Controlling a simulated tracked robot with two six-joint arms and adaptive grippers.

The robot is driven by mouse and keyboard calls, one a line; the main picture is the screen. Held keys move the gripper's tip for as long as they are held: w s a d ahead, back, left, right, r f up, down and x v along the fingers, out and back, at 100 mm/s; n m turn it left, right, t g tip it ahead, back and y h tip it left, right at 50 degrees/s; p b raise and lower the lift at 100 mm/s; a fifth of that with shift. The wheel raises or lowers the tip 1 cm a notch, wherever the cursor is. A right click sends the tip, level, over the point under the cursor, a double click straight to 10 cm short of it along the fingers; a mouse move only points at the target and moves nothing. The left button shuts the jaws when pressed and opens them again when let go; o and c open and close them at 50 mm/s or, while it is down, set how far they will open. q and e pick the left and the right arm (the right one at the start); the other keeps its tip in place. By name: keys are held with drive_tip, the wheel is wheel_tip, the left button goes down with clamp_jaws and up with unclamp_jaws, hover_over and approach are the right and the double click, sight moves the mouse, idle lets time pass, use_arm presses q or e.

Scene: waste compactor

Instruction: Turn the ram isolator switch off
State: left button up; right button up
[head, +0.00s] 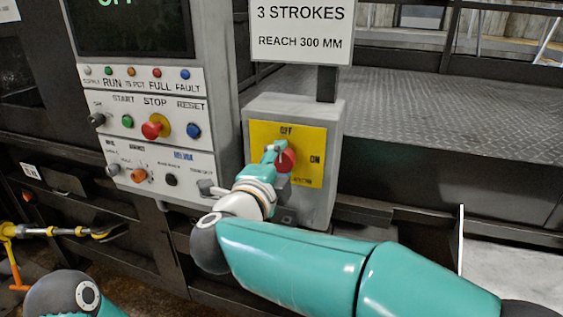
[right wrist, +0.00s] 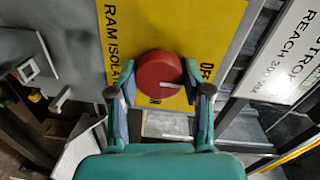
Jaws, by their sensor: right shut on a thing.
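The ram isolator switch is a red round knob (head: 286,160) on a yellow plate (head: 312,140) marked OFF at the top and ON at the right. The plate is on a grey box (head: 315,205). My right gripper (head: 277,151) is at the knob and hides part of it. In the right wrist view the red knob (right wrist: 158,70) lies between the two fingers of my right gripper (right wrist: 160,92), which is shut on it. A pale bar shows at the knob's lower edge; I cannot tell its exact setting.
A control panel (head: 150,150) with buttons and a red stop button (head: 154,127) stands left of the box. A white sign (head: 301,30) stands above it. A tread-plate deck (head: 420,110) lies behind.

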drive_tip(key=shift+a+f, duration=0.1)
drive_tip(key=shift+f, duration=0.2)
drive_tip(key=o, duration=1.1)
drive_tip(key=shift+o, duration=0.3)
drive_tip(key=shift+r, duration=0.1)
drive_tip(key=shift+r, duration=0.1)
drive_tip(key=v, duration=1.2)
